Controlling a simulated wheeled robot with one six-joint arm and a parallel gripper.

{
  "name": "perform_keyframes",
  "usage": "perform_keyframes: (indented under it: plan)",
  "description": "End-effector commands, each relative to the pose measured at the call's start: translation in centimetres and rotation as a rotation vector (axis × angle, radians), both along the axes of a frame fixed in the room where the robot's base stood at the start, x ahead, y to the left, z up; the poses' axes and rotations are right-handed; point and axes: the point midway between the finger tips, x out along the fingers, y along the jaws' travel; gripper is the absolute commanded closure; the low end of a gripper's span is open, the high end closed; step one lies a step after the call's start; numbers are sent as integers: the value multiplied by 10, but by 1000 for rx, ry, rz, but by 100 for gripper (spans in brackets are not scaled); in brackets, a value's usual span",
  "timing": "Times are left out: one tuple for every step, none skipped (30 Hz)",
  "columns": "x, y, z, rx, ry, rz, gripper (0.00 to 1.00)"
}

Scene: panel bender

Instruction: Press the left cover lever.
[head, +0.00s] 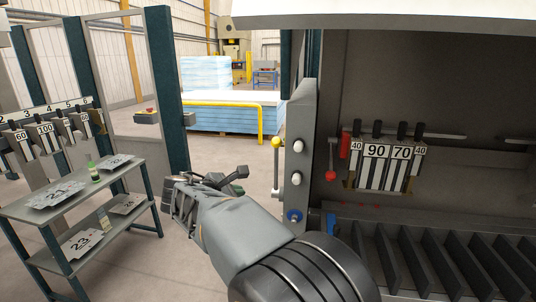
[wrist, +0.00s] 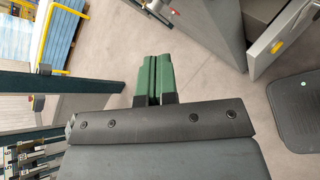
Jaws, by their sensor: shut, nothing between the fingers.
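A lever with a red ball knob (head: 331,174) hangs at the left inside the machine's opening in the head view. A second lever with a yellow knob (head: 276,143) stands outside, just left of the machine's side post. I cannot tell for certain which is the left cover lever. My gripper (head: 242,172) is left of both levers, apart from them, over the floor between the shelf and the machine. In the wrist view its green fingers (wrist: 153,72) are shut together, with nothing between them.
The machine's side post (head: 297,150) carries white knobs and a blue one. Numbered tools (head: 376,152) hang inside the opening. A shelf cart (head: 125,180) with numbered plates stands left. A dark mat (wrist: 300,110) lies at right in the wrist view. Floor near my gripper is clear.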

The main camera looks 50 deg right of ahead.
Motion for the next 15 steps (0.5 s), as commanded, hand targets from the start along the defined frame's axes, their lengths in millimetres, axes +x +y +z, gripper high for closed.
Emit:
perform_keyframes:
  plan:
    - [11, -13, 4, -98, 86, 21, 100]
    - [17, -20, 11, -157, 136, 33, 100]
    - [24, -28, 19, -229, 199, 44, 100]
    - [29, -33, 25, -278, 242, 52, 100]
    - [33, -37, 30, -321, 283, 56, 100]
    - [39, -42, 36, -373, 329, 61, 100]
    - [42, -44, 40, -406, 360, 62, 100]
    - [45, -47, 44, -435, 386, 62, 100]
    - [48, -49, 48, -466, 416, 62, 100]
    - [50, -50, 50, -485, 433, 62, 100]
    - [52, -51, 52, -500, 448, 63, 100]
    - [53, -52, 54, -516, 461, 63, 100]
    - [54, -53, 56, -524, 468, 62, 100]
    - [54, -53, 56, -529, 473, 62, 100]
    - [55, -53, 57, -533, 477, 62, 100]
